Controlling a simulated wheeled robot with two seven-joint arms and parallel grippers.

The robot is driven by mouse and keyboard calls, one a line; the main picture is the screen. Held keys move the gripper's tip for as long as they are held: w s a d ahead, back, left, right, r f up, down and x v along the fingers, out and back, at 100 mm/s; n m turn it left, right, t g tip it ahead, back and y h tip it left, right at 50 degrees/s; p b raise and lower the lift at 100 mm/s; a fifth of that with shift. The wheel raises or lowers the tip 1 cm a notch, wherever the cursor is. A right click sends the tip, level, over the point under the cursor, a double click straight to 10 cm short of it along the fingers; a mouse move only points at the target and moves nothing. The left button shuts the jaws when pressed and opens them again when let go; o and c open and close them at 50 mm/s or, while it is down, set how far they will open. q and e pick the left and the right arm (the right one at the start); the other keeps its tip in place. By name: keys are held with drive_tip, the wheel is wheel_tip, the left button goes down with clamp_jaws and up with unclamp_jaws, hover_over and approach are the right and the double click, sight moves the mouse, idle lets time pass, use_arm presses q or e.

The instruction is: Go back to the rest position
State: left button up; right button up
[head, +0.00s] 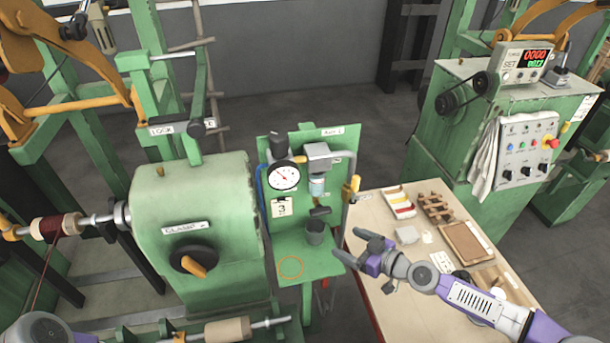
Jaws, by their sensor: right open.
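My right gripper (361,252) is open, with nothing between its fingers. It hovers over the left edge of the wooden table (375,298), beside the green panel's shelf. My right arm reaches in from the lower right. A rounded part of my own body shows at the bottom left corner. My left gripper is not in the picture.
A green machine (215,235) stands left of the green gauge panel (340,180). A green control cabinet (470,110) stands behind.

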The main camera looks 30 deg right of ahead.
sight(309, 224)
drive_tip(key=b+x, duration=0.2)
drive_tip(key=x, duration=1)
drive_tip(key=shift+s, duration=0.1)
drive_tip(key=shift+a+f+b, duration=0.1)
drive_tip(key=shift+f+b, duration=0.15)
drive_tip(key=shift+b, duration=0.1)
drive_tip(key=shift+r, duration=0.15)
